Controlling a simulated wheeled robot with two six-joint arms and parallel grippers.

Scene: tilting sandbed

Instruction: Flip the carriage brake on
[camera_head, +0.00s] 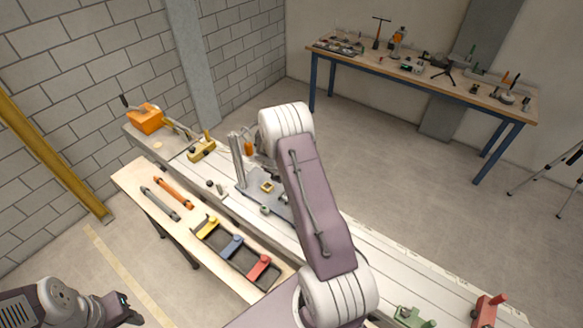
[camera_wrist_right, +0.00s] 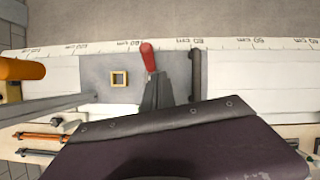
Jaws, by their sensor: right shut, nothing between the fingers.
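In the right wrist view a red-handled lever (camera_wrist_right: 148,57) stands over a grey carriage plate (camera_wrist_right: 95,72) on the white bench. It looks like the brake lever, tilted a little left. My right gripper (camera_wrist_right: 156,78) is shut and empty, its grey fingertips just below the red handle. I cannot tell whether they touch it. In the head view my right arm hides the gripper and the lever, while part of the carriage plate (camera_head: 257,191) shows left of the arm. My left gripper (camera_head: 128,309) is at the lower left, away from the bench; its jaw opening is unclear.
A grey post (camera_head: 237,160) stands beside the plate. A yellow square frame (camera_wrist_right: 119,79) lies on the plate. A black tray (camera_head: 225,258) with coloured pieces is in front. An orange box (camera_head: 145,119) sits at the bench's far end.

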